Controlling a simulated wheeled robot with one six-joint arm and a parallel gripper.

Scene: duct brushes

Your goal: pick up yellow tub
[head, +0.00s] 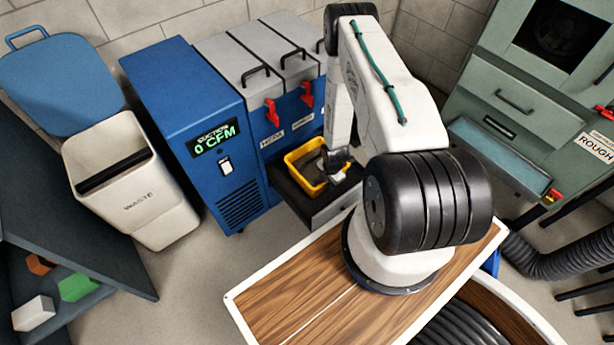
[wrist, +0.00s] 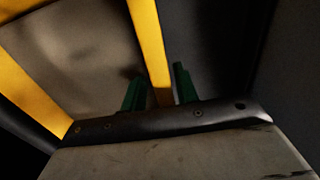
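The yellow tub (head: 299,179) sits in an open dark drawer at the foot of the blue cabinet in the head view. Its inside looks grey-brown. My gripper (head: 336,165) is down at the tub's right side, partly hidden by my arm. In the wrist view, the green fingers of my gripper (wrist: 160,78) stand on either side of one yellow wall of the tub (wrist: 147,35). A narrow gap shows between the wall and the right finger, so the gripper looks open around the wall.
The blue cabinet (head: 185,110) with a "0 CFM" display and red latches stands behind the drawer (head: 335,207). A pale waste bin (head: 150,195) is at left. A green machine (head: 510,90) and black hose (head: 560,258) are at right.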

